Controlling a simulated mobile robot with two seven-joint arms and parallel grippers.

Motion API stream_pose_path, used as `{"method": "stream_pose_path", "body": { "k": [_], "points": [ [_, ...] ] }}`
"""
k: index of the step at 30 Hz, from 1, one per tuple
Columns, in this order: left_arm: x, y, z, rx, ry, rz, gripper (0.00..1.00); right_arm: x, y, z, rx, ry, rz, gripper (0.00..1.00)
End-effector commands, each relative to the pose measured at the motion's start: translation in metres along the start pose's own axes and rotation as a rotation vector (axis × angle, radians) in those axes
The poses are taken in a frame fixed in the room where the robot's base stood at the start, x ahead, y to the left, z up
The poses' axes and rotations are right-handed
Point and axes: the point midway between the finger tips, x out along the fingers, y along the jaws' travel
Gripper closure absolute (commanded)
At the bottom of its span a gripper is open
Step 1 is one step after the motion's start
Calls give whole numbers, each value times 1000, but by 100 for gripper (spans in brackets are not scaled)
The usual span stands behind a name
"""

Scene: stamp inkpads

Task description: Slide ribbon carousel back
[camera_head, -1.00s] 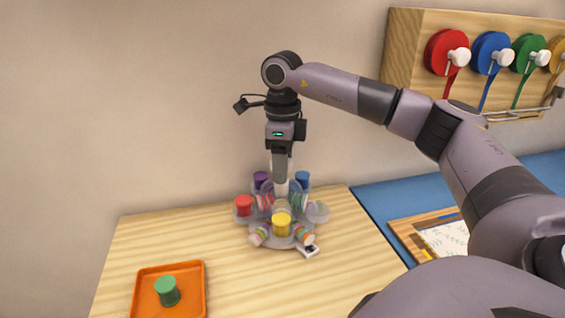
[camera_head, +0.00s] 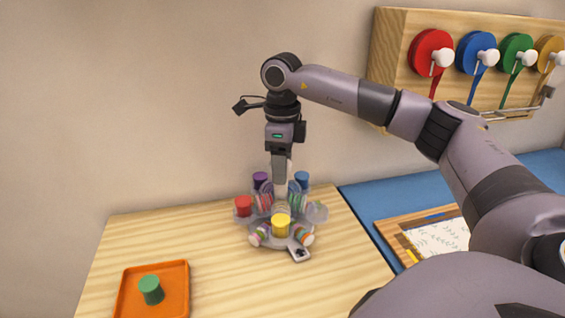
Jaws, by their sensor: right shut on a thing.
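The ribbon carousel (camera_head: 268,240) stands on the wooden table near its back edge. It is a clear and grey stand with a red spool (camera_head: 243,206), a yellow spool (camera_head: 281,225), a purple spool (camera_head: 260,180), a blue spool (camera_head: 302,180) and several striped rolls around it. My right gripper (camera_head: 279,180) points straight down over the carousel's middle and is shut on its central post (camera_head: 289,168), which is mostly hidden by the fingers. My left gripper is out of view.
A blue surface (camera_head: 380,195) with a board and paper (camera_head: 440,238) lies to the right. A wooden ribbon rack (camera_head: 390,70) hangs on the wall. Bare table lies left of the carousel.

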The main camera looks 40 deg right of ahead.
Motion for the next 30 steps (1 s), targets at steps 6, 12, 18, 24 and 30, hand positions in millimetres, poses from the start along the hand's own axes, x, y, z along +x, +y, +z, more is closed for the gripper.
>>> {"method": "stream_pose_path", "body": {
  "k": [6,12,18,24,30],
  "points": [
    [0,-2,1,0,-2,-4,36,2,2,-1,-4,8,7,31],
    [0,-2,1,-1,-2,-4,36,1,1,0,-3,4,5,20],
    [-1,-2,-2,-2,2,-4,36,-5,1,0,-2,1,3,20],
    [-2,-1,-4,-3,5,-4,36,-36,1,1,-2,0,3,20],
    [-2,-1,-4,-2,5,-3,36,-63,1,0,-3,3,5,20]
  ]
}}
